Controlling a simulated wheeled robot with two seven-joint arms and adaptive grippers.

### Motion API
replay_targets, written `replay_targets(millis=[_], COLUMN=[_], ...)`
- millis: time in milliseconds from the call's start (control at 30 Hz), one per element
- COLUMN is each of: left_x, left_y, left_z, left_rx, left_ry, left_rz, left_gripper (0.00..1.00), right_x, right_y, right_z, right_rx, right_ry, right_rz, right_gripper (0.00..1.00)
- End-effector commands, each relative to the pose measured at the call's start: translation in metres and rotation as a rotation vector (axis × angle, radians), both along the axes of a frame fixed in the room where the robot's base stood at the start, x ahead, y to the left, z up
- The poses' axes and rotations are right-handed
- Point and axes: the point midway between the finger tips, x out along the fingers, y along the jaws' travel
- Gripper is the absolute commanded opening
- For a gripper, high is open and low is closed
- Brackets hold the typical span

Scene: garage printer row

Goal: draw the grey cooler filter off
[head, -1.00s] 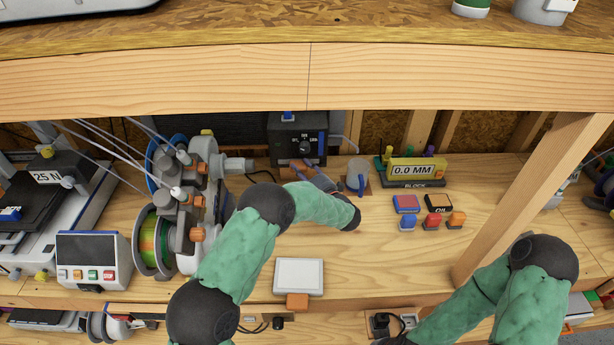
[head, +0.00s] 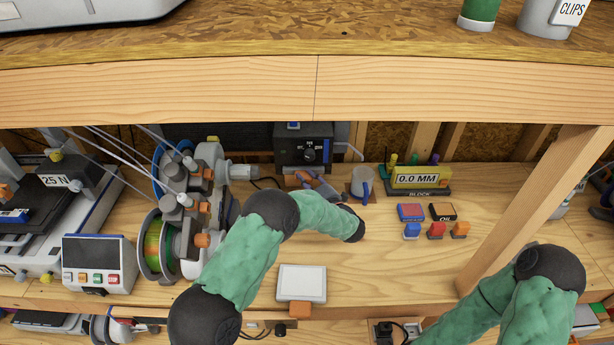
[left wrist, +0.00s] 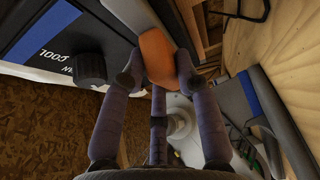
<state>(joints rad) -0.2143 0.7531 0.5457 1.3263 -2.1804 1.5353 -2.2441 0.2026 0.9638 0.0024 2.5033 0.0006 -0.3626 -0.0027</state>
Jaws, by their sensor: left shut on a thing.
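The black cooler box (head: 304,152) with its round dial stands at the back of the bench. Its front with the dial (left wrist: 91,68) fills the upper left of the left wrist view. My left gripper (head: 306,179) is low at the cooler's front. In the left wrist view my left gripper (left wrist: 159,74) has its fingers closed on both sides of an orange grip (left wrist: 156,52). A grey piece (left wrist: 137,18), which looks like the filter, runs behind the grip along the cooler's edge. Most of the filter is hidden. My right gripper is out of the picture.
A grey mug with a blue handle (head: 362,182) stands close right of my left gripper. The spool unit (head: 180,215) is to the left. A yellow gauge block (head: 417,178) and small coloured blocks lie to the right. An overhead shelf (head: 200,90) spans the front.

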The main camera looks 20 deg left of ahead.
Motion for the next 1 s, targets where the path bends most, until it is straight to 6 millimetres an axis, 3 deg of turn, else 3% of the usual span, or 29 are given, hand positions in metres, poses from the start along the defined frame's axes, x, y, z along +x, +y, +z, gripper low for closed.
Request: replay_targets(millis=[1000], left_x=[-0.059], left_y=[-0.017], left_z=[0.0], left_rx=[0.001], left_ry=[0.002], left_rz=[-0.002], left_gripper=[0.0], right_x=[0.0], right_y=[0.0], right_z=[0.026], right_rx=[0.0], right_ry=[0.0], right_rz=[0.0], right_gripper=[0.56])
